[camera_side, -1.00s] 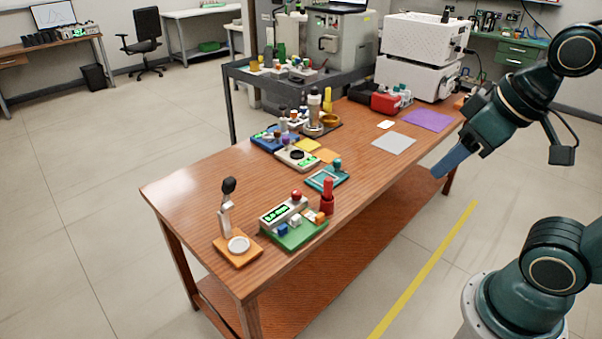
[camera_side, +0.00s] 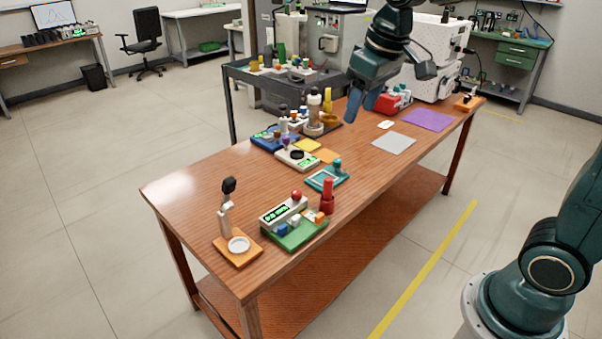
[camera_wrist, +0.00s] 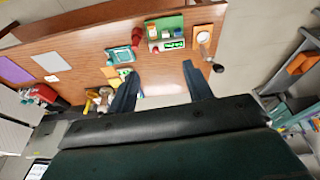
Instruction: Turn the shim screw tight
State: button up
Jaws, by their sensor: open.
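I cannot tell for sure which thing carries the shim screw. A teal frame with an upright teal knob (camera_side: 337,165) lies mid-table, and in the wrist view it shows at the upper left (camera_wrist: 122,54). A small orange block with a black knob (camera_side: 466,102) sits at the table's far right corner. My gripper (camera_side: 361,110) hangs in the air above the far part of the table, pointing down, clear of everything. In the wrist view my gripper (camera_wrist: 160,73) has its two blue fingers spread wide with nothing between them.
A green board with a display and coloured blocks (camera_side: 294,230), a red upright piece (camera_side: 327,197) and an orange stand (camera_side: 237,251) are at the near end. A white scale (camera_side: 297,160), brown stand (camera_side: 314,115), red container (camera_side: 391,101) and white machine (camera_side: 421,78) stand farther back.

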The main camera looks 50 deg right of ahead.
jog(key=w+d+f+g, duration=0.2)
jog(key=w+f, duration=0.5)
jog(key=w, duration=0.6)
jog(key=n+g, duration=0.1)
send_over(296, 191)
notch_tip(296, 191, down, 13)
jog(key=shift+w, duration=0.1)
jog(key=shift+f, duration=0.15)
notch_tip(296, 191, down, 14)
jog(key=shift+r, duration=0.25)
jog(key=c, duration=1)
